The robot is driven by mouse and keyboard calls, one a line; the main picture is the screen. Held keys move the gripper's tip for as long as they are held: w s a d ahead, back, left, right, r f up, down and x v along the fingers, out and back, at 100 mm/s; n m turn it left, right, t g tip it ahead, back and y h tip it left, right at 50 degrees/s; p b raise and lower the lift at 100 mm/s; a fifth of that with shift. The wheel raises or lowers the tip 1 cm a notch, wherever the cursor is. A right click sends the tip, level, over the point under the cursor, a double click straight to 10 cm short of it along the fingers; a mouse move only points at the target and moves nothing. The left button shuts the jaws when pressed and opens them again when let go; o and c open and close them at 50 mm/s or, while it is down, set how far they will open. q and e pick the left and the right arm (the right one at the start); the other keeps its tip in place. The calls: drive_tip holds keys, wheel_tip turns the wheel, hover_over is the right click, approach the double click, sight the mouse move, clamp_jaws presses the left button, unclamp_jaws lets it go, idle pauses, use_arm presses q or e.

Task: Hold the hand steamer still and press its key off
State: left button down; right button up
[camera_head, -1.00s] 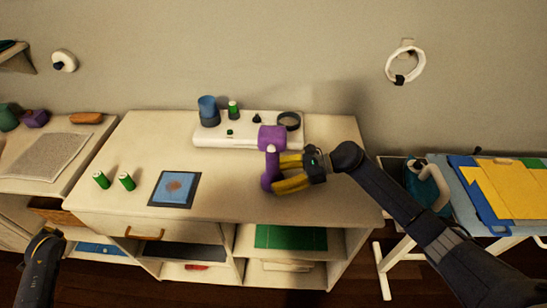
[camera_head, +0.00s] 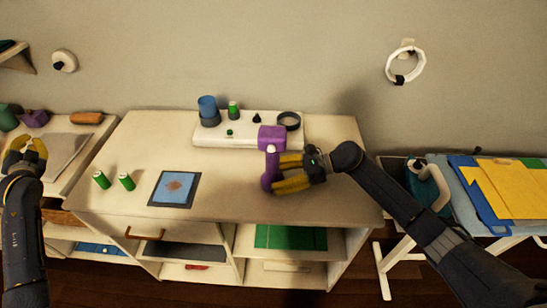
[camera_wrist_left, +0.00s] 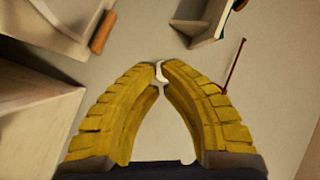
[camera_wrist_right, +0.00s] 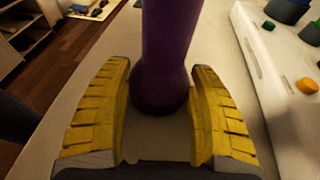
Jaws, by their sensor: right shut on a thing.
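The purple hand steamer stands upright near the right end of the cabinet top, with its head (camera_head: 271,138) above its handle (camera_head: 268,179). A small white key (camera_head: 270,149) shows at the top of the handle. My right gripper (camera_head: 280,173) is shut on the handle from the right. The handle (camera_wrist_right: 172,45) rises between its yellow fingers in the right wrist view. My left gripper (camera_head: 25,147) is at the far left over the side counter, well away from the steamer. Its fingertips (camera_wrist_left: 162,65) come together in the left wrist view, with no steamer between them.
A white base (camera_head: 225,133) with a blue cup, green-topped bottle and dark ring stands behind the steamer. Two green cylinders (camera_head: 114,181) and a blue framed pad (camera_head: 174,189) lie left of it. The front middle of the cabinet top (camera_head: 225,200) is clear.

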use_arm(q)
drive_tip(key=w+d+r+m+t+h, duration=0.1)
drive_tip(key=w+d+m+t+h, duration=0.2)
drive_tip(key=d, duration=1.1)
drive_tip(key=w+d+r+m+t+h, duration=0.15)
drive_tip(key=d+h, duration=0.25)
drive_tip(key=d, duration=1)
wheel_tip(320, 180, up, 8)
drive_tip(key=t+h, duration=0.2)
drive_tip(key=h, duration=1.3)
hover_over(271, 149)
drive_tip(key=s+a, duration=0.3)
drive_tip(key=s, duration=0.2)
drive_tip(key=s+d+f+n+t+y, duration=0.15)
drive_tip(key=s+f+n+y, duration=0.25)
drive_tip(key=s+n, duration=0.4)
drive_tip(key=w+d+n, duration=0.1)
drive_tip(key=w, duration=0.8)
drive_tip(key=shift+w+d+f, duration=0.15)
drive_tip(key=shift+w+d, duration=0.15)
drive_tip(key=shift+w, duration=0.1)
use_arm(e)
drive_tip(key=shift+c, duration=0.2)
use_arm(q)
drive_tip(key=shift+w+n, duration=0.15)
drive_tip(key=shift+n, duration=0.1)
